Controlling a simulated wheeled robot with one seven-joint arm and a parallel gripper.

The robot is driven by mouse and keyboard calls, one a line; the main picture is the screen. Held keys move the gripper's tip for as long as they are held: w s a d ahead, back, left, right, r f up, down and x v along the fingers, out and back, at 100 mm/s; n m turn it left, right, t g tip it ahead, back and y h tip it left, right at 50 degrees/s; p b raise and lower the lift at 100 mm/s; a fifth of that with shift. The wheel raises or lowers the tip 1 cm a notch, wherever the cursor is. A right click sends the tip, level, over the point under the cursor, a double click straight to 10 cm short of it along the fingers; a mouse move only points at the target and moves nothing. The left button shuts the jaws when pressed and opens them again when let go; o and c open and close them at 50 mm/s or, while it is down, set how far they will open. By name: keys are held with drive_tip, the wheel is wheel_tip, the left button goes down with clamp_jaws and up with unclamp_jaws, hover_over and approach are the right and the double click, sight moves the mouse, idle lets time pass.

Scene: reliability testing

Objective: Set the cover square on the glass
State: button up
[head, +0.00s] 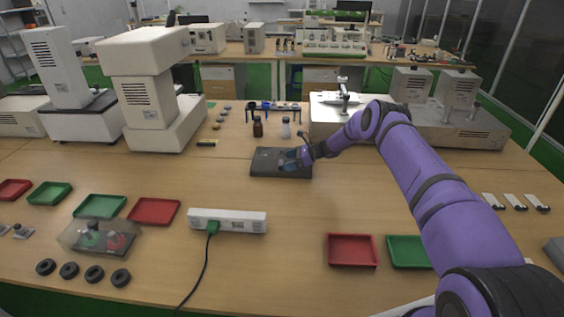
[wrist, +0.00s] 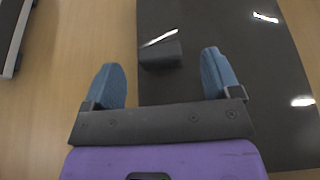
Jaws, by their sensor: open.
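A dark, glossy flat slab (head: 265,166), which looks like the cover, lies on the wooden table at the middle of the head view. In the wrist view its shiny surface (wrist: 235,75) fills the right side, with a small dark raised block (wrist: 160,54), like a handle, near its left edge. My gripper (head: 289,162) is over the slab. Its blue fingers are open in the wrist view (wrist: 159,60), one on each side of the block, with gaps on both sides. I cannot tell a separate glass apart from the slab, nor how squarely they line up.
Two small bottles (head: 258,127) and a rack (head: 273,106) stand behind the slab. A white instrument (head: 328,118) is close at back right. A white power strip (head: 227,221) lies in front, with red (head: 352,250) and green trays nearer me. Bare table surrounds the slab's front.

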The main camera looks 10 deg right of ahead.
sight(282, 162)
drive_tip(key=x, duration=0.3)
drive_tip(key=shift+a, duration=0.1)
drive_tip(key=c, duration=1.2)
drive_tip(key=shift+r, duration=0.1)
